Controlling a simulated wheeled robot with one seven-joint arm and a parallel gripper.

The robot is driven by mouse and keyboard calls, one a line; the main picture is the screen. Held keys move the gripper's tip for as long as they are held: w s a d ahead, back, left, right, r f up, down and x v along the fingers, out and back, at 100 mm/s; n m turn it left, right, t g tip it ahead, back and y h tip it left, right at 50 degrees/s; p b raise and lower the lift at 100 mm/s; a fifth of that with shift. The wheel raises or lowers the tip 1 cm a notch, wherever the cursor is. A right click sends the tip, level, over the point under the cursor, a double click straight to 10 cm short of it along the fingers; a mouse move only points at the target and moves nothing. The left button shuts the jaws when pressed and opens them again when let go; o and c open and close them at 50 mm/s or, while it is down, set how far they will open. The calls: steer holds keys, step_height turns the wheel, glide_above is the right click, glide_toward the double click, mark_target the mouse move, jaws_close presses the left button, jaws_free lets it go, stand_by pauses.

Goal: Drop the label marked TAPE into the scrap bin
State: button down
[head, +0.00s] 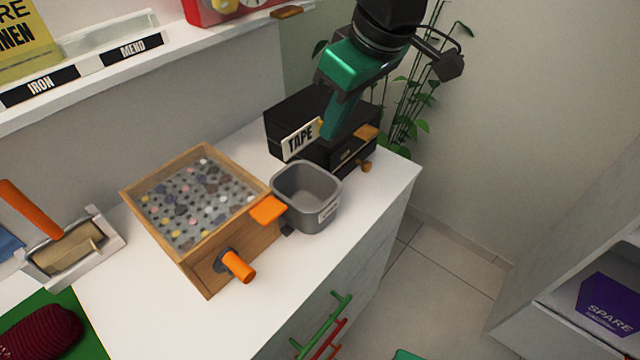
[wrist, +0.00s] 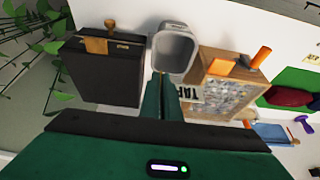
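The TAPE label (head: 300,138) is a small white plate with black letters. My gripper (head: 324,122) is shut on its right end and holds it up, tilted, in front of the black box. In the wrist view the label (wrist: 192,93) sticks out beside the closed green fingers (wrist: 161,88), partly hidden by them. The scrap bin (head: 312,218) is a grey open square tub with a small white tag too small to read; its visible inside looks empty. It stands on the white cabinet top, below the label in the head view, and shows ahead of the fingertips in the wrist view (wrist: 173,50).
A wooden box of mixed buttons (head: 240,243) with orange handles stands left of the bin. A black box (head: 285,112) stands behind it. A shelf (head: 150,62) with IRON and MEND labels runs along the upper left. The cabinet top (head: 345,225) right of the bin is clear.

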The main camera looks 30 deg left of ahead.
step_height(320, 180, down, 6)
steer(key=shift+w, duration=0.3)
stand_by(0.3)
steer(key=shift+d, duration=0.1)
steer(key=c, duration=1.9)
jaws_free()
steer(key=shift+c, duration=0.2)
steer(key=w+v, duration=0.1)
steer(key=v, duration=0.9)
steer(key=shift+s+d+r, duration=0.25)
steer(key=shift+s+r, duration=0.05)
steer(key=shift+s, duration=0.2)
steer(key=shift+w+d, duration=0.1)
